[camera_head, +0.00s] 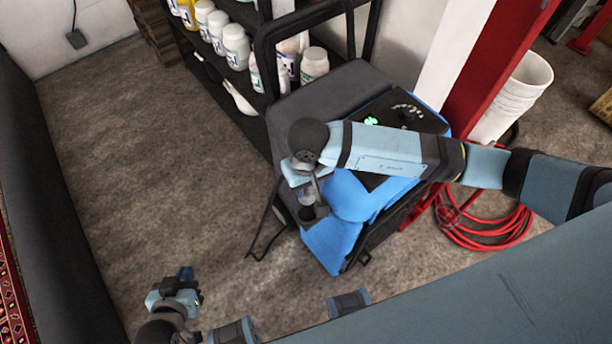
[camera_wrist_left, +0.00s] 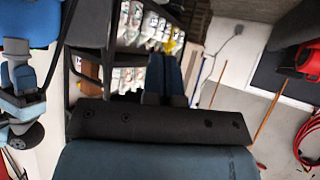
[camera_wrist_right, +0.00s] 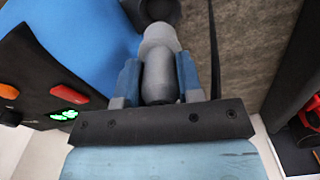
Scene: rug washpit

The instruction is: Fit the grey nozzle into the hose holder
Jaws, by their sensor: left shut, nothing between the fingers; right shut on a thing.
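The grey nozzle (camera_wrist_right: 159,72) sits between the two blue fingers of my right gripper (camera_wrist_right: 160,82), which is shut on it. Its lighter grey end points at a dark round cup (camera_wrist_right: 160,9), which looks like the hose holder, beside the blue machine. The end overlaps the cup's edge in the right wrist view; I cannot tell whether it is inside. In the head view my right gripper (camera_head: 308,190) is at the machine's left side, partly hidden by its own wrist. My left gripper (camera_head: 182,284) is shut and empty, low over the floor; its fingers also show in the left wrist view (camera_wrist_left: 164,80).
The blue and black machine (camera_head: 335,245) has a control panel with a green display (camera_head: 371,120). A shelf of bottles (camera_head: 236,48) stands behind it. A coiled red hose (camera_head: 485,238) and white buckets (camera_head: 515,95) are at the right. The floor at the left is clear.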

